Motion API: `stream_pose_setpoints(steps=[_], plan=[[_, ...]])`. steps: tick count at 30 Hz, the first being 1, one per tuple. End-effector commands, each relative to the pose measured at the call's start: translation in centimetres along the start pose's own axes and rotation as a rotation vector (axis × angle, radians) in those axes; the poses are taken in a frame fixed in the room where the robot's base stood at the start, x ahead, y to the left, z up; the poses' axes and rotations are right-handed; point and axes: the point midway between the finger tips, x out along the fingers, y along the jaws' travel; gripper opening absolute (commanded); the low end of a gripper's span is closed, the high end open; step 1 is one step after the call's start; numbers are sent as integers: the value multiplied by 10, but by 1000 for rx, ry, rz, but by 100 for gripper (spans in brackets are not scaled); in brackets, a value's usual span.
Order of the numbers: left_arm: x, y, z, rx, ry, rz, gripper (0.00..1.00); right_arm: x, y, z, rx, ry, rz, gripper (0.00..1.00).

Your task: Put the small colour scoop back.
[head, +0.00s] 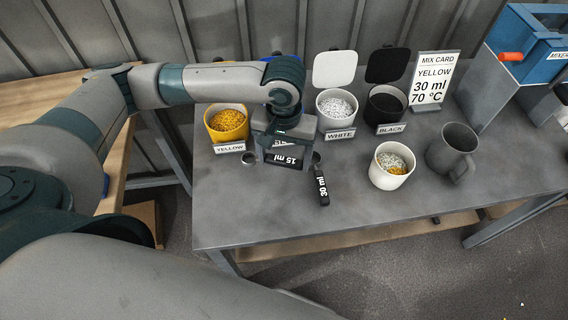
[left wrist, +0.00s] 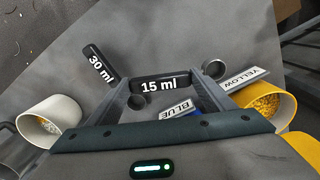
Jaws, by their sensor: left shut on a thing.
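The small scoop, with a black handle marked 15 ml (head: 287,161), is at my left gripper (head: 283,155) over the front of the table. In the left wrist view its handle (left wrist: 160,86) lies crosswise between the two fingertips (left wrist: 158,84), which are shut on it. Its small round bowl (left wrist: 213,68) sticks out to the right there, and to the left in the head view (head: 247,159). I cannot tell whether it touches the table. The larger scoop marked 30 ml (head: 321,186) lies on the table beside it. My right gripper is not in view.
Yellow (head: 227,122), white (head: 337,108) and black (head: 385,103) granule pots stand behind; my gripper hides the blue one, whose label (left wrist: 178,108) shows. A cream cup with white and yellow granules (head: 392,165) and a grey mug (head: 452,150) stand right. The table front (head: 270,215) is clear.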

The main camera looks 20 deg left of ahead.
Motion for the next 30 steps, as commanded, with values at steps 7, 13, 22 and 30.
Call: stream_pose_setpoints(steps=[7,13,22,30], plan=[[0,0,0,0,0,0,50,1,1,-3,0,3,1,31],[15,0,0,-2,-3,-2,50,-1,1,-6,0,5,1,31],[40,0,0,0,0,0,50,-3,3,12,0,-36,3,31],[40,0,0,0,0,0,50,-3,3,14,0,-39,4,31]])
